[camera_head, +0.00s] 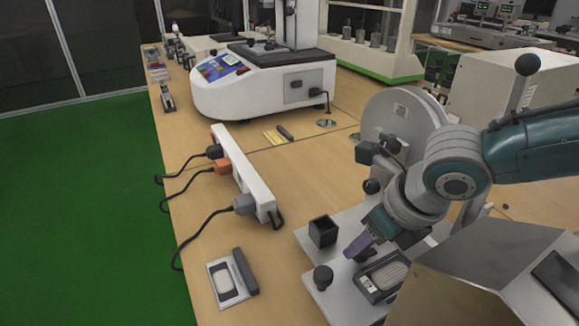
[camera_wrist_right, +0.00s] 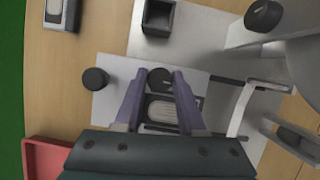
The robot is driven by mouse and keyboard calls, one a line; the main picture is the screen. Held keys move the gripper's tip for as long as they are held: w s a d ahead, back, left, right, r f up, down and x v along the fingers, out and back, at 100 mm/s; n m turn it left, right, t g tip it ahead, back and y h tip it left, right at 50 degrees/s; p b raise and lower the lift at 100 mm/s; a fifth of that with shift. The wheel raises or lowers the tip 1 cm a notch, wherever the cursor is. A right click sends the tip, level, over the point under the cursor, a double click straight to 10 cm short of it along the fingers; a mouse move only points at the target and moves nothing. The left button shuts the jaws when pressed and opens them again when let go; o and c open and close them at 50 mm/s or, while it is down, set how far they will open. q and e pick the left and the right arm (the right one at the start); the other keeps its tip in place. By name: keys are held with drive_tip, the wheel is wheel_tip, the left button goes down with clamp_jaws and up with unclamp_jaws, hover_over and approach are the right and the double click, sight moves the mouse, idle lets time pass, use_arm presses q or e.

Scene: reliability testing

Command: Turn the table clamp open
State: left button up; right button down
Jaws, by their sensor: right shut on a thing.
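The table clamp is on a pale metal base plate (camera_head: 345,225) at the lower right of the head view. A black round knob (camera_wrist_right: 160,78) lies between the two purple fingers of my right gripper (camera_wrist_right: 153,80) in the right wrist view. The gripper (camera_head: 358,247) points down at it in the head view and is shut on it, partly hiding it. A framed grey specimen piece (camera_wrist_right: 160,108) sits right beside the knob, between the fingers. A second black knob (camera_head: 322,277) stands apart to the left. My left gripper is not in view.
An open black square box (camera_head: 323,231) stands on the plate behind the knobs. A large grey disc (camera_head: 400,120) rises behind my right wrist. A white power strip (camera_head: 243,172) with plugs and a small flat device (camera_head: 228,281) lie to the left on the wooden table.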

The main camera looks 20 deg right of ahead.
sight(377, 273)
drive_tip(key=shift+n+y+b, duration=0.3)
drive_tip(key=shift+n, duration=0.4)
drive_tip(key=c, duration=0.5)
unclamp_jaws()
drive_tip(key=shift+s+r, duration=0.1)
drive_tip(key=shift+r, duration=0.2)
drive_tip(key=p+v, duration=0.3)
drive_tip(key=v, duration=0.6)
drive_tip(key=shift+r, duration=0.2)
